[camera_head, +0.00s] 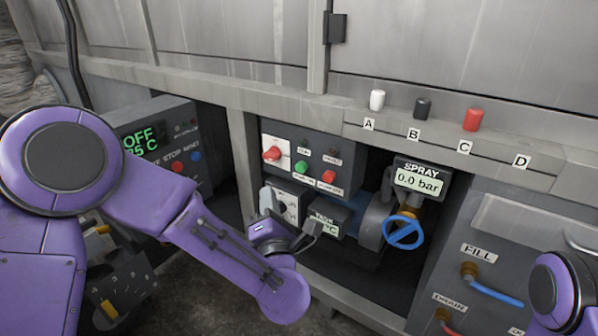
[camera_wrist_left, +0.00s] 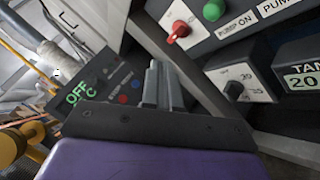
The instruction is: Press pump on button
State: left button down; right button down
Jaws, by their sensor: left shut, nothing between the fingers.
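The green pump on button (camera_head: 301,168) is on the dark pump panel (camera_head: 345,160), above a small white label. It also shows at the top edge of the left wrist view (camera_wrist_left: 212,10), beside the label "PUMP ON". My left gripper (camera_head: 268,200) is below and left of the button in the head view, in front of the white knob box. In the left wrist view the left gripper (camera_wrist_left: 164,85) has its fingers together and empty, apart from the button. My right gripper is out of view; only part of the right arm shows.
A red button (camera_head: 329,177) sits right of the green one, and a red rotary switch (camera_head: 272,153) left of it. A black knob (camera_wrist_left: 234,90) and a tank display (camera_wrist_left: 305,78) are below. A blue valve wheel (camera_head: 403,232) and spray display (camera_head: 418,181) stand to the right.

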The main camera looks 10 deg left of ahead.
pick_arm(q)
jog(key=w+d, duration=0.2)
jog(key=w, duration=0.6)
jog(key=shift+d+b, duration=0.4)
dwell(1.5)
jog(key=shift+w+d, duration=0.15)
jog(key=shift+w, duration=0.2)
jog(key=shift+w+d, duration=0.15)
jog(key=shift+w, duration=0.3)
dwell(0.7)
jog(key=shift+s, duration=0.1)
jog(key=shift+s+a, duration=0.3)
jog(key=shift+s, duration=0.45)
jog(key=shift+s+a+p, duration=0.15)
jog(key=shift+s+a, duration=0.15)
jog(key=shift+s, duration=0.5)
jog(key=shift+s+a+p, duration=0.15)
jog(key=shift+s+a, duration=0.1)
jog(key=shift+s, duration=0.5)
jog(key=shift+s+a+p, duration=0.15)
jog(key=shift+s+a, duration=0.15)
jog(key=shift+s, duration=0.5)
